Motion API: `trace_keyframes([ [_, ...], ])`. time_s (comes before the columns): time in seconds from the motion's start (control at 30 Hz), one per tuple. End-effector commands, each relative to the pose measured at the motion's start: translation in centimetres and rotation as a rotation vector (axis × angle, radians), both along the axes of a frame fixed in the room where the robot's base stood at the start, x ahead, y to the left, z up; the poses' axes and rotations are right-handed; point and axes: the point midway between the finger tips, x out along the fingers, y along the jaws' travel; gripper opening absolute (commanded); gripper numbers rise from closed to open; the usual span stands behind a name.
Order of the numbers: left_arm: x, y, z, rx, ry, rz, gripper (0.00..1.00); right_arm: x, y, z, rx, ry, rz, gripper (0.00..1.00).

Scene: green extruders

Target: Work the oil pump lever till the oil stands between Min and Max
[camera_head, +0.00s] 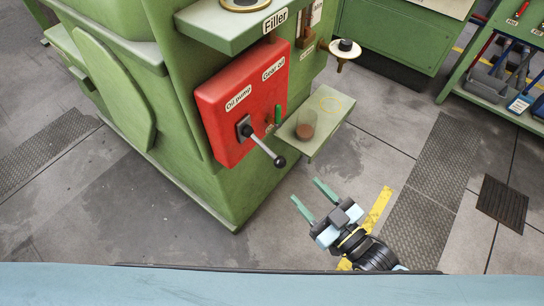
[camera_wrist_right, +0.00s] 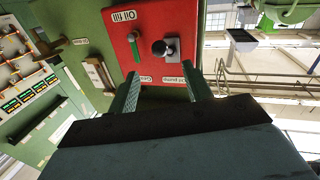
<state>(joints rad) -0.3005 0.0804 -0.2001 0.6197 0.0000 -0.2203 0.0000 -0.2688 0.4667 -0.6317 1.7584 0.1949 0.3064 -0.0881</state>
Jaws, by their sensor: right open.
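The oil pump lever (camera_head: 262,146) sticks out from a red box (camera_head: 226,110) labelled "Oil pump" and "Gear oil". It slants down to the right and ends in a black knob (camera_head: 280,162). In the right wrist view the knob (camera_wrist_right: 160,47) shows nearly end-on against the red panel. My right gripper (camera_head: 305,189) is open and empty, below and right of the knob and apart from it. Its fingers (camera_wrist_right: 160,70) point toward the panel in the wrist view. A narrow gauge (camera_head: 304,24) is partly cut off at the top; its oil level is unreadable. My left gripper is out of view.
A small green handle (camera_head: 278,114) sits on the box beside the lever. A "Filler" ledge (camera_head: 215,33) overhangs the box. The floor right of the machine is open.

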Motion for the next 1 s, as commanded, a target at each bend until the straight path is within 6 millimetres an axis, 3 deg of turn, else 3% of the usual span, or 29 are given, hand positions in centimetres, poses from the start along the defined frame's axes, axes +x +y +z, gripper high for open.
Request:
trace_keyframes([
  [0.17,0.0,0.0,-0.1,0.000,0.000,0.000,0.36,1.7,1.4,0.1,0.004,-0.005,0.001,0.50],
  [0.6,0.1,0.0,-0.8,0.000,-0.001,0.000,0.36,8.5,6.9,0.1,0.001,-0.003,0.000,0.50],
  [0.8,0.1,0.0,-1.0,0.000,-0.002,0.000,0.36,10.0,8.2,0.0,-0.001,-0.001,-0.001,0.50],
  [1.0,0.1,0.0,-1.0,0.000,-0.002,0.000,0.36,10.2,8.4,0.0,0.000,0.000,0.000,0.50],
])
